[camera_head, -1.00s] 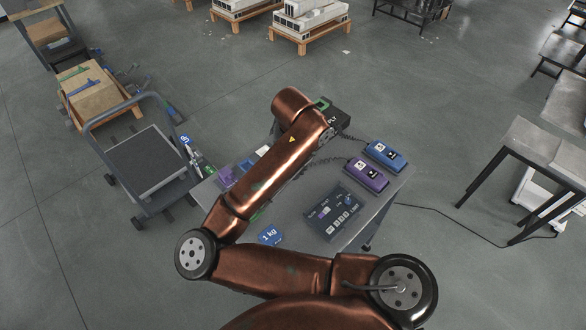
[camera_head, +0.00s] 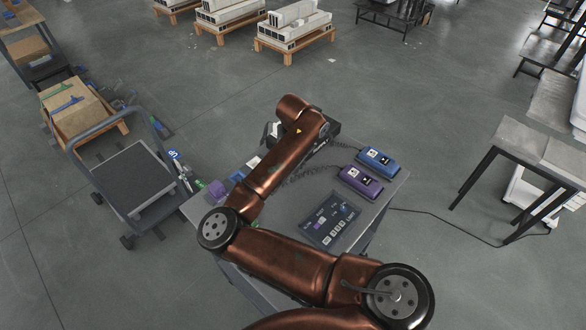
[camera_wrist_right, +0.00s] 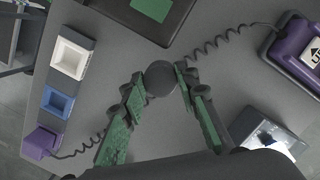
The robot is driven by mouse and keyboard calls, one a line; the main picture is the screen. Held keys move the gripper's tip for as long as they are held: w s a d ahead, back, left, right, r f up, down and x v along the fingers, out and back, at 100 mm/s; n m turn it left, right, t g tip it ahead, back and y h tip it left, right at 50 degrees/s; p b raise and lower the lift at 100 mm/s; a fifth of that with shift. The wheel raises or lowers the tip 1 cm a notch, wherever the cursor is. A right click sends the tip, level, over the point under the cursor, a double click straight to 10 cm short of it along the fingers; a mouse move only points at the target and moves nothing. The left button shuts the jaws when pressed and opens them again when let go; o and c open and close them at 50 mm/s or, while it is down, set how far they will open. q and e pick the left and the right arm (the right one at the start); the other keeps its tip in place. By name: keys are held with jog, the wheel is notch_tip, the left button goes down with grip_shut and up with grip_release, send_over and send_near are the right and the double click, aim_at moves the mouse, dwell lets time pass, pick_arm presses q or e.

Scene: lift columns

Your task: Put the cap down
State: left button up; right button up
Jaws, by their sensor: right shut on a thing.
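The cap (camera_wrist_right: 161,77) is a dark, round piece between my right fingertips in the right wrist view. My right gripper (camera_wrist_right: 162,82) has green-padded fingers that converge on the cap and hold it over the grey tabletop (camera_wrist_right: 115,38). I cannot tell whether the cap touches the table. In the head view my copper right arm crosses the table, and the cap and fingertips are hidden. My left gripper is in neither current view.
A row of white (camera_wrist_right: 69,57), blue (camera_wrist_right: 57,102) and purple (camera_wrist_right: 40,143) holders lines the left in the wrist view. Blue (camera_head: 378,161) and purple (camera_head: 361,181) pedals and a control panel (camera_head: 331,220) occupy the table's right. Coiled cords run nearby. A cart (camera_head: 134,178) stands left.

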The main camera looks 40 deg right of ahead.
jog(key=shift+w+d+f, duration=0.1)
jog(key=shift+d+f, duration=0.15)
jog(key=shift+f, duration=0.15)
notch_tip(320, 180, down, 3)
jog(key=shift+r+b, duration=0.1)
jog(key=shift+b, duration=0.25)
jog(key=shift+w+f, duration=0.1)
jog(key=shift+f, duration=0.1)
jog(key=shift+r, duration=0.1)
jog(key=shift+f, duration=0.2)
jog(key=o, duration=0.6)
pick_arm(q)
jog(key=shift+s+f, duration=0.25)
jog(key=shift+s, duration=0.2)
jog(key=shift+s+f, duration=0.2)
jog(key=shift+s, duration=0.25)
pick_arm(e)
jog(key=o, duration=0.3)
jog(key=shift+r, duration=0.15)
